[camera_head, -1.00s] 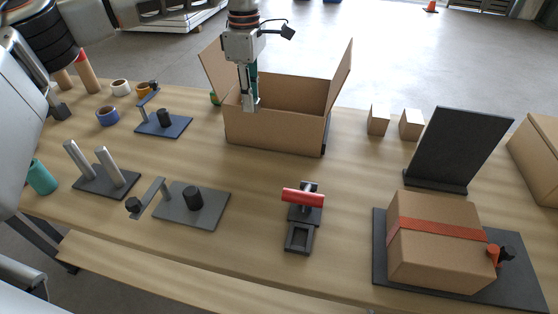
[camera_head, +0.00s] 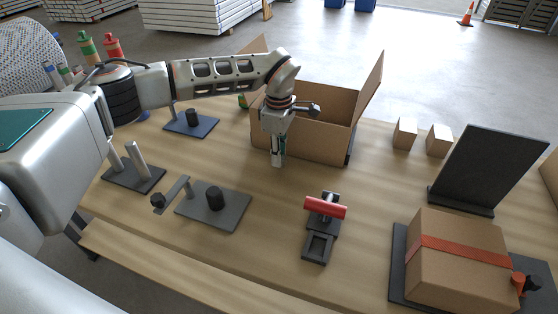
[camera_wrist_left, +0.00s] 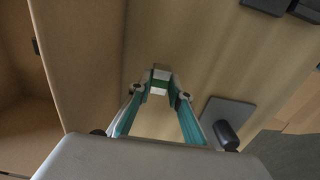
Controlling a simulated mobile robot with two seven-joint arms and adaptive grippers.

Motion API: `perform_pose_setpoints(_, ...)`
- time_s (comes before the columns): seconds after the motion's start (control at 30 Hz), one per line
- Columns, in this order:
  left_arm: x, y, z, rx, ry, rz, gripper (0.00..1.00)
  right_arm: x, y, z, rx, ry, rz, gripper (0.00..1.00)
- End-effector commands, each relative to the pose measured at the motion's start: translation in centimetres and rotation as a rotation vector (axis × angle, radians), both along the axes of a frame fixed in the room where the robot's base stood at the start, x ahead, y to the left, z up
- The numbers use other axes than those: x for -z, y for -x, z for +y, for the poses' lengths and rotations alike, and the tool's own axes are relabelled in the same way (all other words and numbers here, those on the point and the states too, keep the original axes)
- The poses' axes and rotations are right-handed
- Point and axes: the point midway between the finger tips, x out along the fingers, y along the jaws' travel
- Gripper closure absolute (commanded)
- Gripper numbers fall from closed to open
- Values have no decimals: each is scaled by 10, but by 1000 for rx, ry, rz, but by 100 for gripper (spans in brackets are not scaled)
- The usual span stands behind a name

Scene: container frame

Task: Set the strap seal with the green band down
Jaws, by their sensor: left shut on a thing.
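My left gripper (camera_head: 278,158) points down in front of the open cardboard box's near wall. It is shut on the strap seal, a small pale metal piece with a green band (camera_wrist_left: 160,80), held between the fingertips in the left wrist view. In the head view the seal shows only as a small pale bit at the fingertips (camera_head: 277,162). It hangs over bare wooden table; the exact gap below it is hard to tell. My right gripper is not in view.
The open box (camera_head: 326,140) stands just behind the gripper. A grey plate with a black knob (camera_head: 214,198) lies to the left front, a red-handled tool (camera_head: 325,206) to the right front. A red-strapped carton (camera_head: 455,270) is further right. Bare table (camera_head: 270,200) lies between.

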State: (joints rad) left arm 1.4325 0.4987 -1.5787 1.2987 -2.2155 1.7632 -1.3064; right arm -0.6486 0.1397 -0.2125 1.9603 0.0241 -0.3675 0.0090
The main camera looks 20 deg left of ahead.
Motion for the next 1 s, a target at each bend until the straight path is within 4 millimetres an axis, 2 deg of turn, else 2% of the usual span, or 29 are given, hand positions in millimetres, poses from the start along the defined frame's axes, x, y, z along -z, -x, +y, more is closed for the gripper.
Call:
perform_pose_setpoints(0.1, 20, 1, -1, 0, 0, 3, 100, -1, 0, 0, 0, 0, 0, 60)
perform_pose_setpoints(0.2, 27, 0, 0, 1, 0, 1, 100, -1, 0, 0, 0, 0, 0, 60)
perform_pose_setpoints(0.57, 31, 0, 0, 1, -1, 0, 100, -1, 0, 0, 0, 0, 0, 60)
perform_pose_setpoints(0.6, 30, 0, 0, 1, 0, 0, 74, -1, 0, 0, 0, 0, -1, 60)
perform_pose_setpoints(0.63, 30, 0, 0, 1, 0, 0, 66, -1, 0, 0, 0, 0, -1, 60)
perform_pose_setpoints(1.0, 28, 0, 0, 1, 0, 0, 64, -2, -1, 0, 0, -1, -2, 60)
